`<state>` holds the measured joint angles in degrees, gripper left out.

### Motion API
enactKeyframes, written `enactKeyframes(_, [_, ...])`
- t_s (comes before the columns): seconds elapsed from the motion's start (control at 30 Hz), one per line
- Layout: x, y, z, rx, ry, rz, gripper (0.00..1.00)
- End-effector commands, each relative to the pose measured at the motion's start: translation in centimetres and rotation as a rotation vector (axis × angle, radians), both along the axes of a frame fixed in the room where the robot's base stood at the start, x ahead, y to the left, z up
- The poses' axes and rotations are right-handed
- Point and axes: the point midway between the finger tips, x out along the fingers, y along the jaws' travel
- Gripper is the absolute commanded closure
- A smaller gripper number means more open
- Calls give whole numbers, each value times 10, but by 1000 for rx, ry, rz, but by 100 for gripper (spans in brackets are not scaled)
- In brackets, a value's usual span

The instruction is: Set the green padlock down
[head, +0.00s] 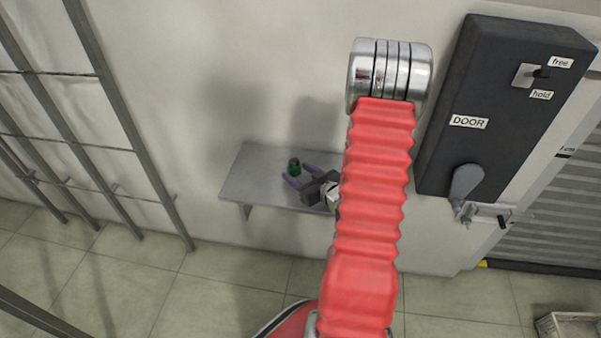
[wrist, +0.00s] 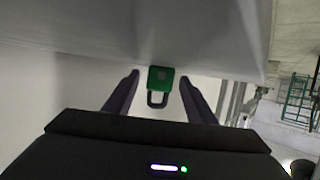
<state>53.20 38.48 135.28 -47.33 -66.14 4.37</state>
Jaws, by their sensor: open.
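The green padlock (head: 294,168) is at the grey wall shelf (head: 248,178) in the head view, near the middle of its length. In the wrist view the padlock (wrist: 161,74) shows its green body and dark shackle, with the shackle towards my gripper. My gripper (head: 296,173) is open, with one finger on each side of the padlock. In the wrist view my gripper (wrist: 159,77) shows gaps between both fingers and the padlock. The padlock appears to rest on the shelf, but its underside is hidden.
A dark door box (head: 500,95) with a DOOR label and a free/hold lever is on the wall to the right. Metal bars (head: 120,115) stand at the left. A pale crate (head: 568,325) is on the floor at lower right. The shelf's left part is clear.

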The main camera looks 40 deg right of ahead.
Motion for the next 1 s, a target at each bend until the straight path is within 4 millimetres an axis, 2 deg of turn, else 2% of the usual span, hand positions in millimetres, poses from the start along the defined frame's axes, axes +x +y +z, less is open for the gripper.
enactKeyframes(0.03, [-2,-2,-8,4,17,-5,49])
enactKeyframes(0.13, [-3,-2,0,4,14,-4,49])
enactKeyframes(0.6, [-74,10,28,8,8,-1,49])
enactKeyframes(0.8, [-98,14,37,8,8,-1,49])
enactKeyframes(1.0, [-112,14,41,10,8,6,49])
